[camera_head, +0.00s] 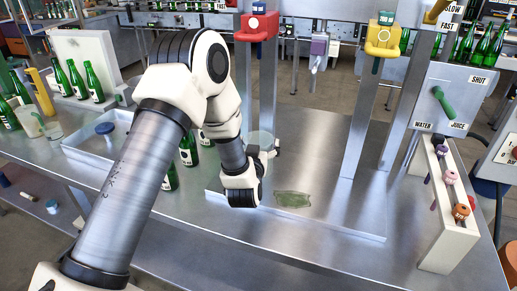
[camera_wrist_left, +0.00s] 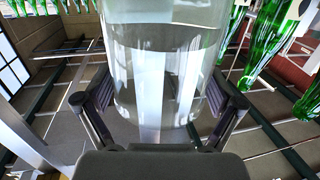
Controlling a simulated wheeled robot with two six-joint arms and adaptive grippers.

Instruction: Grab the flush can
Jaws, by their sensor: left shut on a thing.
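A clear, round can (camera_head: 261,141), which I take to be the flush can, is in my left gripper (camera_head: 270,152) over the steel worktop. My left gripper is shut on it, and the arm hides part of the can in the head view. In the left wrist view the can (camera_wrist_left: 165,60) fills the middle, between the two fingers (camera_wrist_left: 160,108). A level line inside looks like clear liquid. My right gripper is not in view.
A flat green patch (camera_head: 293,200) lies on the worktop. Red (camera_head: 258,27) and yellow (camera_head: 382,38) taps stand behind. A white rack (camera_head: 449,215) with coloured knobs is at right. Green bottles (camera_head: 188,150) and a tray with a blue-lidded thing (camera_head: 105,128) are at left.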

